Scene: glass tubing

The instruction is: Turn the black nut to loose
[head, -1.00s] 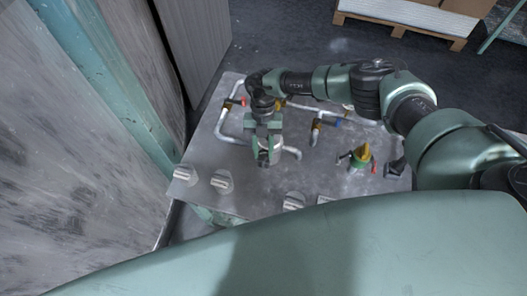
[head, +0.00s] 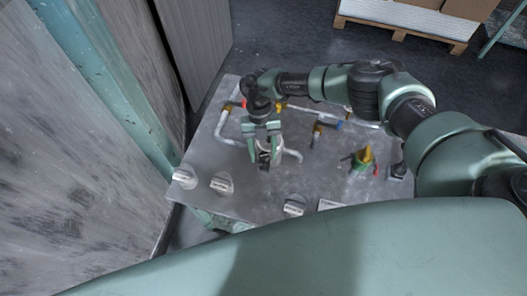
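My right gripper (head: 266,158) points down over the middle left of the grey panel (head: 325,178), at the bent silvery tubing (head: 292,156). My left gripper is not in view.
A green and yellow valve (head: 363,160) and a dark fitting (head: 397,171) stand at the panel's right. Pale knobs (head: 222,184) line its front edge. A tall grey cabinet wall (head: 85,170) is close on the left.

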